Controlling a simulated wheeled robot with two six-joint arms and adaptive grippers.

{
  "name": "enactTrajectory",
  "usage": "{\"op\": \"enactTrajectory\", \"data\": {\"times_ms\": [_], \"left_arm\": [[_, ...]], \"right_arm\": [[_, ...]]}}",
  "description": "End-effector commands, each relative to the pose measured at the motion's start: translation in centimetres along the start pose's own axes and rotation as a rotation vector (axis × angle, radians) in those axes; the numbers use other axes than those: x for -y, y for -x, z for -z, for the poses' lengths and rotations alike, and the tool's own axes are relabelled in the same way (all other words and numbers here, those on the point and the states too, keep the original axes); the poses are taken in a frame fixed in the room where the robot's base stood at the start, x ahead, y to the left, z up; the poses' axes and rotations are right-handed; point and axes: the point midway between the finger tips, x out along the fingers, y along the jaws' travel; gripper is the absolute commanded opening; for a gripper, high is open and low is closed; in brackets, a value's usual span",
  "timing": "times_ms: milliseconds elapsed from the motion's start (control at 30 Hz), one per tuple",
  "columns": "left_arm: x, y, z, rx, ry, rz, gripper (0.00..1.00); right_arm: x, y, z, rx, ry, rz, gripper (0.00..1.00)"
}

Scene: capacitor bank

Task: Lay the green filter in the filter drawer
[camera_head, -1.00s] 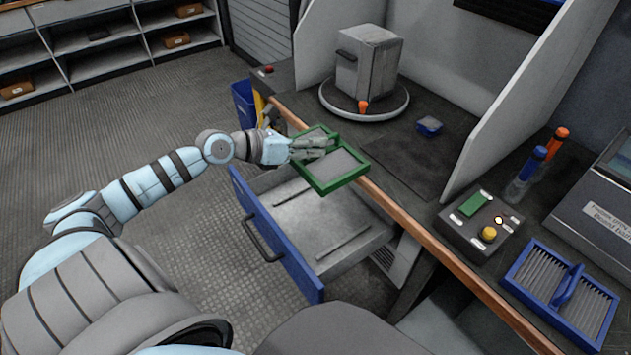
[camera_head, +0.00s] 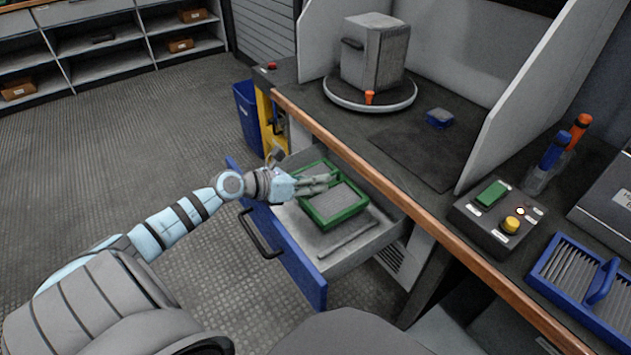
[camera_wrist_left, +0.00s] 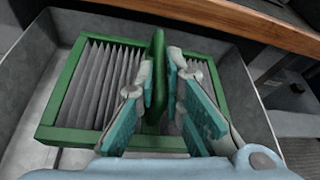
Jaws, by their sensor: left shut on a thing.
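The green filter (camera_head: 346,208) has a green frame, grey pleats and a green middle bar. It is inside the open blue-fronted filter drawer (camera_head: 290,262), toward its back left; I cannot tell whether it rests on the drawer floor. My left gripper (camera_head: 328,182) is shut on the filter's middle bar. In the left wrist view the fingers (camera_wrist_left: 160,95) stand on both sides of that bar, and the green filter (camera_wrist_left: 95,85) lies between the grey drawer walls (camera_wrist_left: 225,75). My right gripper is not in view.
The workbench's wooden edge (camera_head: 385,183) runs just behind the drawer. On the bench are a grey box (camera_head: 372,55) on a turntable (camera_head: 350,97), a button panel (camera_head: 492,215) and a blue filter (camera_head: 575,285). A blue bin (camera_head: 247,112) stands left of the bench.

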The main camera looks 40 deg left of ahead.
Motion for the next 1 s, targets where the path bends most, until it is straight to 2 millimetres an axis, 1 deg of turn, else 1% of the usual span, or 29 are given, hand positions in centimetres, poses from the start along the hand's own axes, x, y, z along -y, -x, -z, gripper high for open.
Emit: {"op": "enactTrajectory", "data": {"times_ms": [400, 433, 533, 567, 867, 967, 1000], "left_arm": [[-0.2, -0.3, 0.9, -0.002, 0.004, 0.001, 0.00], [-0.2, -0.3, 1.0, -0.003, 0.004, 0.001, 0.12], [-0.1, -0.4, 1.1, -0.005, 0.006, 0.002, 0.28], [-0.1, -0.4, 1.1, -0.005, 0.006, 0.002, 0.29], [-0.1, -0.3, 1.1, -0.008, 0.010, 0.003, 0.29], [0.1, -0.1, 0.5, -0.008, 0.009, 0.003, 0.29], [0.2, 0.1, 0.0, -0.007, 0.009, 0.002, 0.29]], "right_arm": [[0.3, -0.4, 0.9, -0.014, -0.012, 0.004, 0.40], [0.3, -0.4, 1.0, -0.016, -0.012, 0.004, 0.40], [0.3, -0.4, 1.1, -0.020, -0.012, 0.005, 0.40], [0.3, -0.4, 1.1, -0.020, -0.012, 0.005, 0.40], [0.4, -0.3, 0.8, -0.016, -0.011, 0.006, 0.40], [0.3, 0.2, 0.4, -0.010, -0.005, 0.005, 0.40], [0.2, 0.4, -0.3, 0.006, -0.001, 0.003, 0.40]]}}
